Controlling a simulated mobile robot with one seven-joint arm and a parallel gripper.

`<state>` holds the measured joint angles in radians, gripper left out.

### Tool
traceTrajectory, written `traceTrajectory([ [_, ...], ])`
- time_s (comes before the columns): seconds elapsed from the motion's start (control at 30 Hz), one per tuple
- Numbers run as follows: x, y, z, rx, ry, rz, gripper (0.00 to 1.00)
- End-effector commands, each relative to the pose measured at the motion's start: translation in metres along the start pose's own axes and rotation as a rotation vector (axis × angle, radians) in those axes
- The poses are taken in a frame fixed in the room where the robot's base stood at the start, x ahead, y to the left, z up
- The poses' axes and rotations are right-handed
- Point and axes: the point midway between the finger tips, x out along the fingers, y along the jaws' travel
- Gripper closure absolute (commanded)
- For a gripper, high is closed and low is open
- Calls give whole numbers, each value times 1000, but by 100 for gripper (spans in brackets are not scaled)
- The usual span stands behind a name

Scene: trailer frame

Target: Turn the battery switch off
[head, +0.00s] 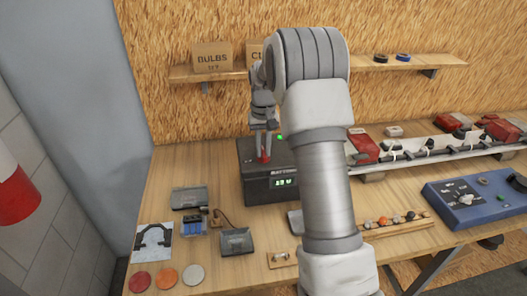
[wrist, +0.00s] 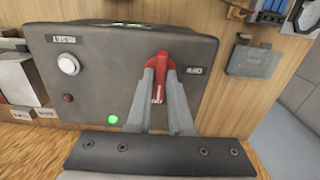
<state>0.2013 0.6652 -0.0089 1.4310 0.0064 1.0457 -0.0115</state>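The battery box (head: 250,187) is a dark box on the bench with a green light (head: 280,137) and a lit display (head: 285,183) on its front. Its red battery switch lever (head: 264,157) shows between my fingertips. In the wrist view the red lever (wrist: 160,62) stands on the box's dark panel (wrist: 110,70), beside a small label. My gripper (wrist: 160,75) has its grey fingers close together on both sides of the lever and appears shut on it. The green light (wrist: 113,119) glows. The lever's lower part is partly hidden by the fingers.
A white round knob (wrist: 68,64) is on the same panel. Small boxes (head: 236,241) and coloured discs (head: 166,277) lie at the bench's left. A shelf (head: 400,66) with a BULBS box (head: 212,56) hangs behind. A blue control box (head: 470,199) stands at right.

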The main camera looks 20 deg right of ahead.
Motion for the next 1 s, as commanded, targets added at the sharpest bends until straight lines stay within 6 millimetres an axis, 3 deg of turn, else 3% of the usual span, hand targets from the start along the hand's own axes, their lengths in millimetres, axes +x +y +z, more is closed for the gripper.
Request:
traceTrajectory([
  [0.1, 0, 0, 0, 0, 0, 0, 100],
  [0.57, 0, 0, 0, -16, 0, 0, 100],
  [1.0, -1, 0, 0, -443, 2, 0, 100],
])
